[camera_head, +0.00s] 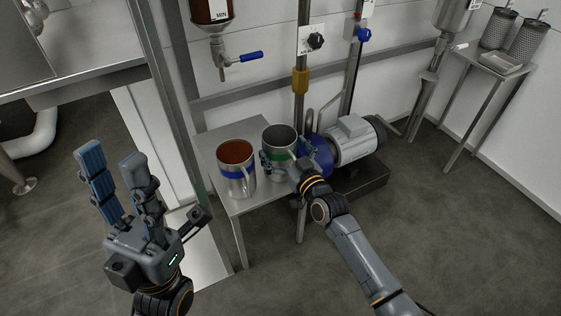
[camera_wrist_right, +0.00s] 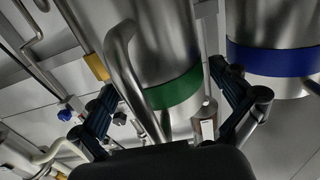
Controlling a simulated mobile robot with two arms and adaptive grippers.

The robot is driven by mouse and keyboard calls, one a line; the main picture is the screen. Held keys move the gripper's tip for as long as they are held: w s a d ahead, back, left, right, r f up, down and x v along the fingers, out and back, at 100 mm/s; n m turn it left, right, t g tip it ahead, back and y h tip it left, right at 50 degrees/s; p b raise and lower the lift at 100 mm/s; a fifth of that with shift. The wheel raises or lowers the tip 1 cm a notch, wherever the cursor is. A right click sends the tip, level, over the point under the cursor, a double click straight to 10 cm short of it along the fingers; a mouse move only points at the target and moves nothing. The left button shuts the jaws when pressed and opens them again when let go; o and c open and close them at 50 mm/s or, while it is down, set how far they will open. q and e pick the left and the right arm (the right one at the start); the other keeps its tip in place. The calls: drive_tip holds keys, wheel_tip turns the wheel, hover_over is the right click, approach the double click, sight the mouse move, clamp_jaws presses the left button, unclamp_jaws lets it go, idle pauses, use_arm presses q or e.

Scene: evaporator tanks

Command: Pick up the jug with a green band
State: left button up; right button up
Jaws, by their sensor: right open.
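The jug with a green band (camera_head: 280,138) is a steel jug standing upright on a small metal table (camera_head: 217,141), beside a jug with a blue band. My right gripper (camera_head: 281,162) is open at this jug and partly hides its lower part. In the right wrist view, the green-banded jug (camera_wrist_right: 166,45) and its handle (camera_wrist_right: 124,65) lie between the two spread fingers of the right gripper (camera_wrist_right: 163,82). Whether the fingers touch it, I cannot tell. My left gripper (camera_head: 111,157) is open and empty at the left, away from the jugs.
The blue-banded jug (camera_head: 236,169), with brown contents, stands close to the left; it also shows in the right wrist view (camera_wrist_right: 274,29). A pump motor (camera_head: 352,141) and a vertical pipe (camera_head: 300,110) are close to the right. A valve with a blue handle (camera_head: 240,58) hangs above.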

drive_tip(key=shift+w+a, duration=0.1)
drive_tip(key=shift+w, duration=0.15)
drive_tip(key=shift+r, duration=0.1)
drive_tip(key=c, duration=1.2)
drive_tip(key=shift+r, duration=0.1)
drive_tip(key=shift+c, duration=0.5)
drive_tip(key=shift+r, duration=0.1)
